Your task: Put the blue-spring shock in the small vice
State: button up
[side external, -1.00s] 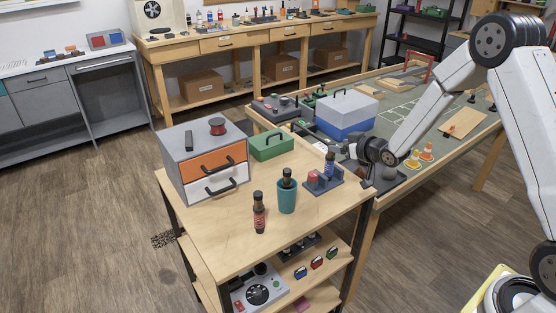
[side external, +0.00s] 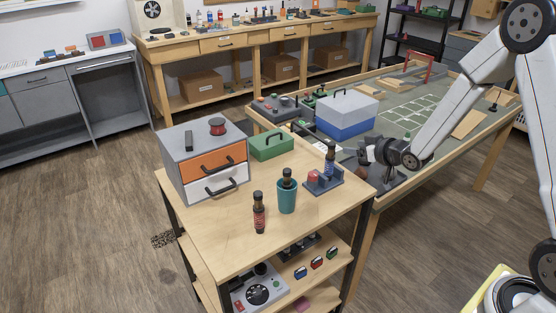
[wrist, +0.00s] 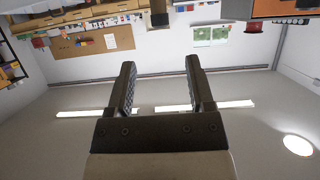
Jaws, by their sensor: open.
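The blue-spring shock (side external: 330,160) stands upright at the small vice (side external: 330,187), a blue-grey base with a red part, on the wooden cart top. Its lower end is hidden among the vice parts, so I cannot tell how deep it sits. My gripper (side external: 366,152) is just right of the shock, apart from it. In the wrist view my gripper (wrist: 160,88) has its two fingers wide apart with nothing between them.
A red-banded shock (side external: 259,214) stands on the cart, and another dark shock (side external: 287,177) stands in a teal cup (side external: 287,198). A grey drawer cabinet (side external: 188,139) and a green box (side external: 271,145) are behind. A blue-and-grey toolbox (side external: 347,113) sits on the table beyond.

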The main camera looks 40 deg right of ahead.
jog(key=s+a+g, duration=0.5)
jog(key=s+a, duration=0.1)
jog(key=s, duration=0.4)
jog(key=s+a+g, duration=0.5)
jog(key=s+g, duration=0.1)
jog(key=s, duration=0.4)
jog(key=shift+s+a, duration=0.2)
jog(key=shift+a, duration=0.15)
